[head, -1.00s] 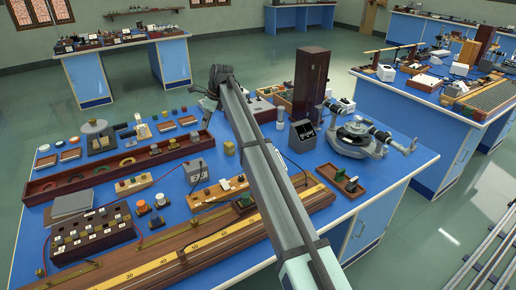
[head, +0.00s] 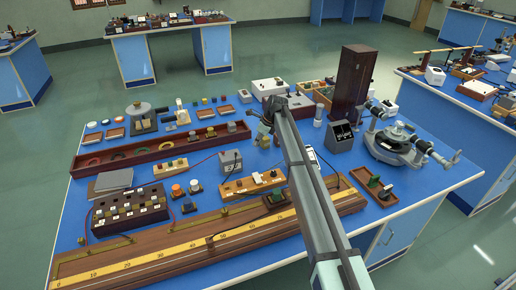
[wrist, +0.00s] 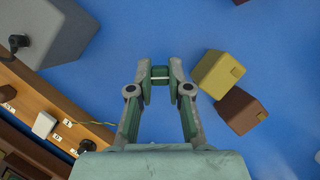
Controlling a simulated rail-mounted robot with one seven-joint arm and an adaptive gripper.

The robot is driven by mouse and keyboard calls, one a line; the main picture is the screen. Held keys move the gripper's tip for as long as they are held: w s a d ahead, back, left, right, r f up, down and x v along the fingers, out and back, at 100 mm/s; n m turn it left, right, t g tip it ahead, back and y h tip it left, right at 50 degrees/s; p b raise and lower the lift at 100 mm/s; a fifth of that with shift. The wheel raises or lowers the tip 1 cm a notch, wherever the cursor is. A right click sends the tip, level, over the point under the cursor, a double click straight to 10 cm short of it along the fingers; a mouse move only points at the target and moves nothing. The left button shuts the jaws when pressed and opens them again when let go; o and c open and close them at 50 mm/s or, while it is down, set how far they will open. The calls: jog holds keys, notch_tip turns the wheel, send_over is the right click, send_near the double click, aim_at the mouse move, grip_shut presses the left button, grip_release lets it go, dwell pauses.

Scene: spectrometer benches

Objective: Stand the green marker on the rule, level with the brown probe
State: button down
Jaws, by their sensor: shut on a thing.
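The rule is a yellow scale (head: 150,262) along the front of the long wooden bench. A small brown piece, seemingly the brown probe, stands on it (head: 211,243).
A yellow block (wrist: 220,73) and a brown block (wrist: 240,110) lie right of my fingers in the wrist view. A grey box (head: 230,161) stands left of my arm. A dark tall box (head: 352,82) and a spectrometer (head: 398,145) stand at right.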

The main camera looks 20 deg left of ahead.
aim_at(255, 154)
jog(key=shift+f+p, duration=0.5)
jog(key=shift+f, duration=2)
jog(key=shift+f, duration=0.2)
jog(key=c, duration=1.1)
grip_release()
jog(key=shift+r, duration=0.1)
jog(key=b+v, duration=0.2)
jog(key=v, duration=0.9)
jog(key=shift+o, duration=0.5)
jog(key=shift+d+r, duration=0.25)
jog(key=shift+r, duration=0.3)
